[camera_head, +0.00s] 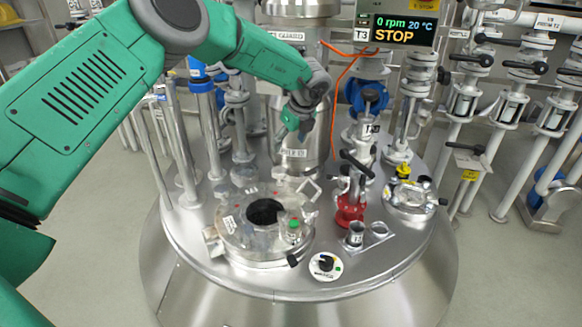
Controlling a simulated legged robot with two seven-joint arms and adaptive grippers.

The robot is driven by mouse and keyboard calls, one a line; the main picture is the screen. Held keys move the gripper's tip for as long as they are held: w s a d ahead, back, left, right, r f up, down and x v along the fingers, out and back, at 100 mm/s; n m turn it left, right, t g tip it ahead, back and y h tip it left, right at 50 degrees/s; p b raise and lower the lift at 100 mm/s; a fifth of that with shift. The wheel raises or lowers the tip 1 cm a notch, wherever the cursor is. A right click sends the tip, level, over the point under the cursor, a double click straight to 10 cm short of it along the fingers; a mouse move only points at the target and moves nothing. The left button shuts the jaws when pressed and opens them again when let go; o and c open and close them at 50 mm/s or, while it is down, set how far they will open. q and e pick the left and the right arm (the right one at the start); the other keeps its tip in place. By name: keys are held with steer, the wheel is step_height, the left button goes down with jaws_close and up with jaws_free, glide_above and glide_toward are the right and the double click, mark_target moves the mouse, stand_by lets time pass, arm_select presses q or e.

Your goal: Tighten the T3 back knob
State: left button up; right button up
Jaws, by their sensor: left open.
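The T3 reactor has a round steel top with a hatch (232,240), a clear lid and a dark round opening in its middle. A black knob (293,261) shows at the hatch's front right edge. I cannot make out a back knob clearly; the hatch's far edge is cluttered and small in the picture. My left gripper (293,131) is open and empty. It hangs behind and above the hatch, in front of the steel column, apart from the hatch. My right gripper is not in view.
A red-based valve (350,211) stands right of the hatch, with a sight port (408,198) farther right. A black dial (325,265) sits at the front. Upright pipes (205,130) crowd the left and back. The T3 display (403,29) reads STOP. An orange cable (339,95) hangs behind.

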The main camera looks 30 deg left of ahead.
mark_target(279, 170)
arm_select(q)
steer(key=b+x, duration=0.5)
steer(key=x, duration=0.8)
steer(key=shift+s+a+f, duration=0.15)
steer(key=c, duration=1.2)
